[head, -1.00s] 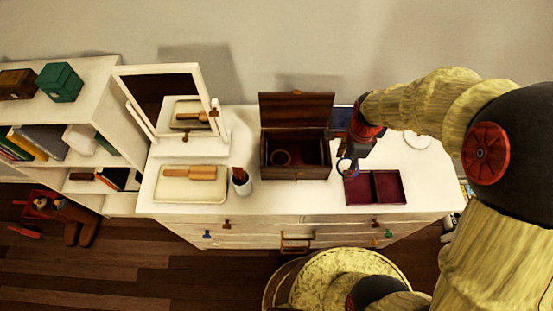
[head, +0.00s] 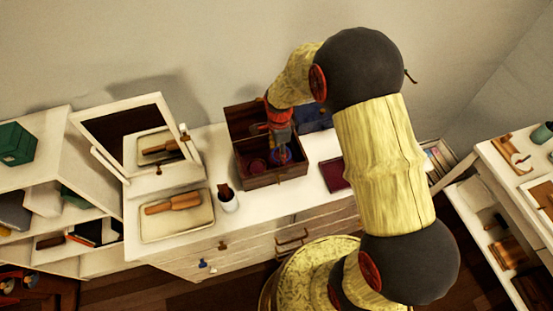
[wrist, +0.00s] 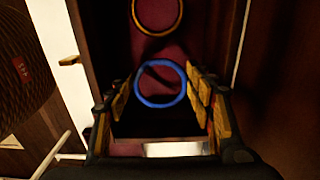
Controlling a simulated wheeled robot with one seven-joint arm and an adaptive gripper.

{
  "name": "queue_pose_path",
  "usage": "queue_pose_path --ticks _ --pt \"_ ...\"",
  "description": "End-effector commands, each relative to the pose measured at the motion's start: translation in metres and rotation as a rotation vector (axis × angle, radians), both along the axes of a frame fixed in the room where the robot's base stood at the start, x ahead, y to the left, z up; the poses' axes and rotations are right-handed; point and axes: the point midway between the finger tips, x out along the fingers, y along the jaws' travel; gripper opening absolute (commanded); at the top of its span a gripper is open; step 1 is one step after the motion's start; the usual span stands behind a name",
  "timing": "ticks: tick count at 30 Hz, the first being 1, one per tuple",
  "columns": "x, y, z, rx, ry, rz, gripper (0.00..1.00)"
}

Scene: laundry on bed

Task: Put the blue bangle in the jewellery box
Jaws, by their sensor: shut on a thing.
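The wooden jewellery box (head: 272,180) stands on the white dresser with its lid raised at the back and a dark red lining inside. My gripper (head: 281,152) is over the right part of the box opening, shut on the blue bangle (head: 289,155). In the wrist view the blue bangle (wrist: 138,86) shows as a full ring between the fingertips, above the red lining. I cannot tell whether it touches the box floor. A second, golden-brown bangle (wrist: 157,33) lies in the box, ahead of the blue one.
A dark red tray (head: 333,174) lies right of the box. The raised lid and box walls closely border my gripper.

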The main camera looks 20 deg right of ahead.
Motion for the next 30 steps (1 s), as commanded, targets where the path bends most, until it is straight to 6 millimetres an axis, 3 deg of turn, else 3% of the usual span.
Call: queue_pose_path --ticks 12,30 --pt "0.0 0.0 -0.041 0.0 -0.001 0.0 0.31" --pt "-0.001 0.0 -0.053 0.0 0.0 0.0 0.31"
